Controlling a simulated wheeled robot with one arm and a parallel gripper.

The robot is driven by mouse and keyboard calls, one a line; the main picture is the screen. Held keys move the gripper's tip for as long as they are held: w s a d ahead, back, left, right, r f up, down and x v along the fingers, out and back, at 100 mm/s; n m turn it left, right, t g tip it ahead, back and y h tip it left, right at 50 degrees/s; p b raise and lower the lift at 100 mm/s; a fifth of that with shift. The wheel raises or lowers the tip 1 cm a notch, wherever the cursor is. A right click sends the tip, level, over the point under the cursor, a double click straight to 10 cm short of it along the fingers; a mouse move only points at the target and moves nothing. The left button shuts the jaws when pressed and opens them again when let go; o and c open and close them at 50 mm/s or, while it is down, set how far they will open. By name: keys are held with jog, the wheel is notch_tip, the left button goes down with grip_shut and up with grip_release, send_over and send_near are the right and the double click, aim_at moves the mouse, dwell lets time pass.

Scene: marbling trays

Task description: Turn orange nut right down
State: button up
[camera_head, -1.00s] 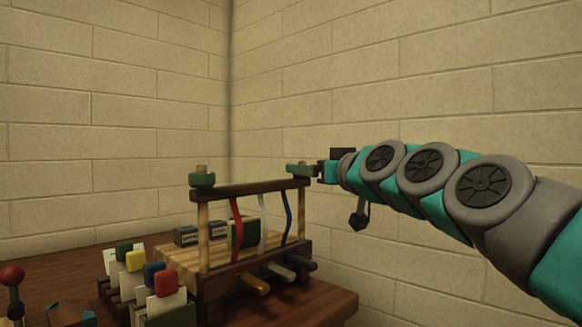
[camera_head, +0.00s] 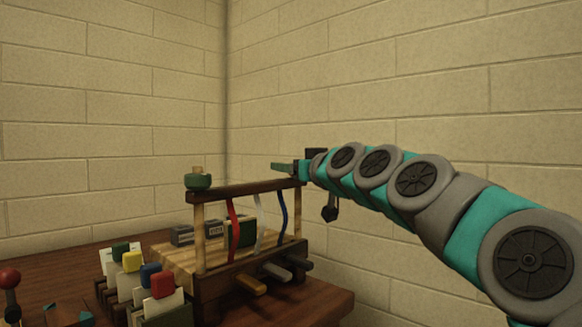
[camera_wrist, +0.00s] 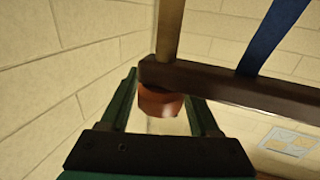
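The orange nut (camera_wrist: 160,102) shows in the wrist view at the end of the dark wooden top bar (camera_wrist: 230,86) of a rack. In the head view it is hidden near my gripper. My gripper (camera_head: 283,167) is over the right end of the top bar (camera_head: 245,189). In the wrist view its two green fingers (camera_wrist: 160,90) lie either side of the nut. A narrow gap shows on the left; contact on the right is unclear. The fingers look open. A green nut (camera_head: 198,181) sits on the left post.
Holders with coloured clips (camera_head: 131,261) stand at front left, near a red knob (camera_head: 9,278). Brick walls close in behind and right. Air above the bar is clear.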

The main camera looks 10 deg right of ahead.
grip_shut()
